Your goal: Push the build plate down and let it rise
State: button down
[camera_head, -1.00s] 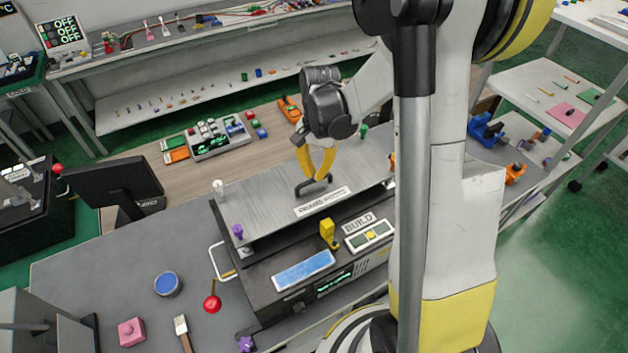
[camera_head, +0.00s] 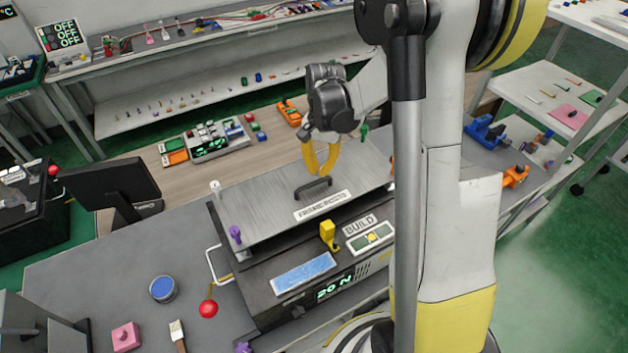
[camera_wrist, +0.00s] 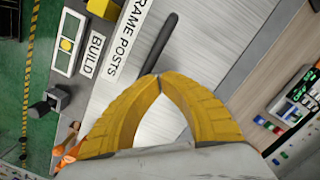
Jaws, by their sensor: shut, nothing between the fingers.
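The build plate (camera_head: 270,207) is a flat grey metal sheet on top of the dark machine marked BUILD. It carries a dark bar handle (camera_head: 313,188) and a label reading FRAME POSTS. In the wrist view the handle (camera_wrist: 160,42) runs away from my fingertips. My gripper (camera_head: 319,174) has yellow fingers with their tips together and nothing between them. The tips are at or just above the handle; I cannot tell whether they touch. In the wrist view my gripper (camera_wrist: 159,77) hides part of the plate. The machine's green display (camera_head: 334,287) appears to read "20 N".
A yellow block-like knob (camera_head: 328,235), a panel with a yellow button (camera_head: 370,237) and a blue strip (camera_head: 303,272) sit on the machine's front. Purple (camera_head: 235,234) and white knobs stand at the plate's left corners. A red ball knob (camera_head: 208,308) is at left.

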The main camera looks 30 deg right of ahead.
notch_tip(320, 180, up, 12)
jog(key=shift+w+d, duration=0.4)
jog(key=shift+d, duration=0.05)
dwell(0.5)
jog(key=s+a+f+n+t+b, duration=0.2)
jog(key=s+a+f+n+b, duration=0.1)
jog(key=s+a+f+b, duration=0.1)
jog(key=s+a+f+n+t+b, duration=0.3)
jog(key=s+f+b, duration=0.3)
jog(key=b, duration=0.3)
jog(key=s+a+f+n+t+h+b, duration=0.1)
jog(key=s+a+f+n+t+b, duration=0.2)
jog(key=s+a+f+n+b, duration=0.1)
jog(key=shift+s+a+f+b, duration=0.7)
jog(key=shift+a+f+b, duration=0.3)
jog(key=shift+b, duration=0.45)
